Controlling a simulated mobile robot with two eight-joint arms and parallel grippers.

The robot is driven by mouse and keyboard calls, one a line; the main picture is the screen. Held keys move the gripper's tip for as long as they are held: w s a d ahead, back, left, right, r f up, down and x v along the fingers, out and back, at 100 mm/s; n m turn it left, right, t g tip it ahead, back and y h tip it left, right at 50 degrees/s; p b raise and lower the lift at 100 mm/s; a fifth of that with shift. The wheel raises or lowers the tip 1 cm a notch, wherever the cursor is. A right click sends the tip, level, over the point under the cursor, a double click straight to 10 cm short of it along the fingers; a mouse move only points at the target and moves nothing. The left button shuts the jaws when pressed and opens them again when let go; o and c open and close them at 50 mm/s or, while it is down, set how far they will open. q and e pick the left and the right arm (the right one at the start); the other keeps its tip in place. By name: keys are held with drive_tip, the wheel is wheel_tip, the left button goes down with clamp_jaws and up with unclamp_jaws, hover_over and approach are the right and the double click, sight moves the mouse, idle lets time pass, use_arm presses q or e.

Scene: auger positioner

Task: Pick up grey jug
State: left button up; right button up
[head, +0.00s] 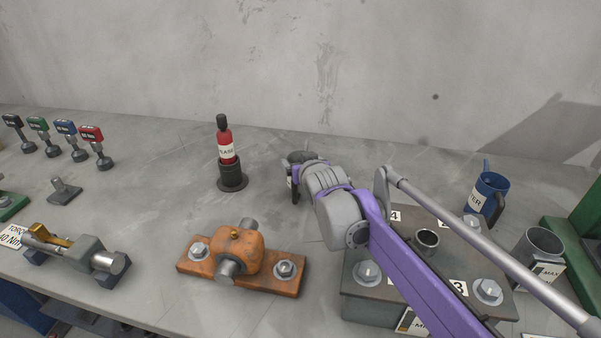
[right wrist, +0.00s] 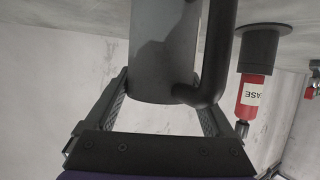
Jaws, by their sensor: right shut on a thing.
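The grey jug (right wrist: 165,45) fills the upper middle of the right wrist view, its dark curved handle (right wrist: 218,55) on the right side. My right gripper (right wrist: 163,105) has one finger on each side of the jug and is shut on it. In the head view my right gripper (head: 292,172) is at the back of the bench, right of the red grease bottle. There only a dark bit of the jug (head: 300,157) shows past the wrist; the rest is hidden. I cannot tell whether the jug touches the bench. My left gripper is not in view.
The red grease bottle (head: 226,150) stands in a black holder to the left. An orange bearing block (head: 238,252) lies in front. A grey block with bolts (head: 372,300) is under my right arm. A blue jug (head: 485,195) and a grey cup (head: 540,246) stand at right.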

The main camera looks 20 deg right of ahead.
drive_tip(key=shift+r, duration=0.15)
wheel_tip(320, 180, up, 10)
drive_tip(key=shift+f+p, duration=0.1)
drive_tip(key=shift+p, duration=1.15)
